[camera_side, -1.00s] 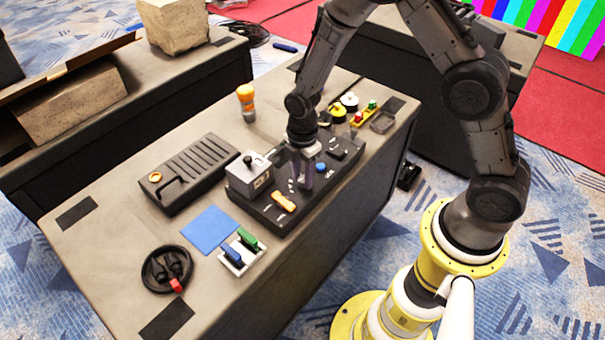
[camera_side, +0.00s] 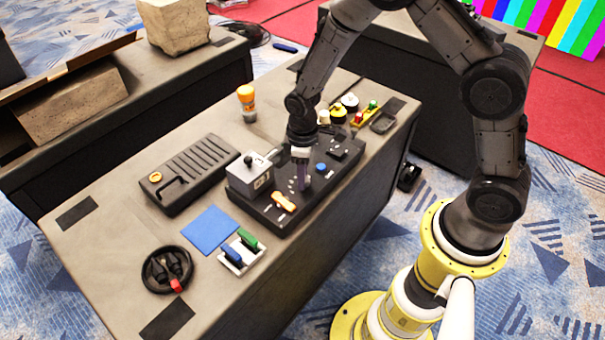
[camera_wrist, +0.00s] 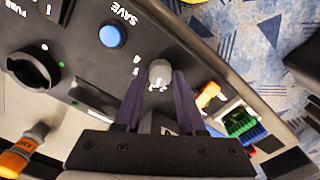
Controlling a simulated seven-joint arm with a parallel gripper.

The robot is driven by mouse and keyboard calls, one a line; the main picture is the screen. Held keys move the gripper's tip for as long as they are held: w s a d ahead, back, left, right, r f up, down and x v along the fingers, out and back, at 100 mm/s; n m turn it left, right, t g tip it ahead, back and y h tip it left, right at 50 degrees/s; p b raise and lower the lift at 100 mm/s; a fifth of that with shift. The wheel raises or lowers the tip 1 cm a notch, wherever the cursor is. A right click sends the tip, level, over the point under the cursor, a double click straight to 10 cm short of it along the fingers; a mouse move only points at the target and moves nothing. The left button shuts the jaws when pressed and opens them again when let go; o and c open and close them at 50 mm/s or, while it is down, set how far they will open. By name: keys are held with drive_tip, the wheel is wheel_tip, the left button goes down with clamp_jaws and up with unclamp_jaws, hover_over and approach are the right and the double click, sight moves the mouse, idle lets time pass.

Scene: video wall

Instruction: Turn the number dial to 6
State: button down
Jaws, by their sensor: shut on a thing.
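The number dial (camera_wrist: 160,70) is a small grey knob on the dark control panel (camera_side: 328,182), with printed digits partly visible around it. My gripper (camera_wrist: 161,80) is shut on the dial, with one dark purple finger on each side of it. In the side view my gripper (camera_side: 304,186) points down at the middle of the panel, and its fingers hide the dial. Which digit the dial points to cannot be told.
A blue SAVE button (camera_wrist: 112,36) and a black round knob (camera_wrist: 33,69) are on the panel near the dial. An orange switch (camera_side: 284,202) and a grey box (camera_side: 248,177) sit close to my gripper. An orange-topped bottle (camera_side: 247,103) stands behind.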

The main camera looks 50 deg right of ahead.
drive_tip(key=m, duration=0.5)
drive_tip(key=shift+r+m, duration=0.1)
drive_tip(key=shift+m, duration=0.2)
drive_tip(key=m, duration=0.4)
drive_tip(key=shift+d, duration=0.1)
drive_tip(key=m, duration=0.9)
drive_tip(key=shift+m, duration=0.3)
drive_tip(key=c, duration=0.5)
unclamp_jaws()
wheel_tip(320, 180, up, 14)
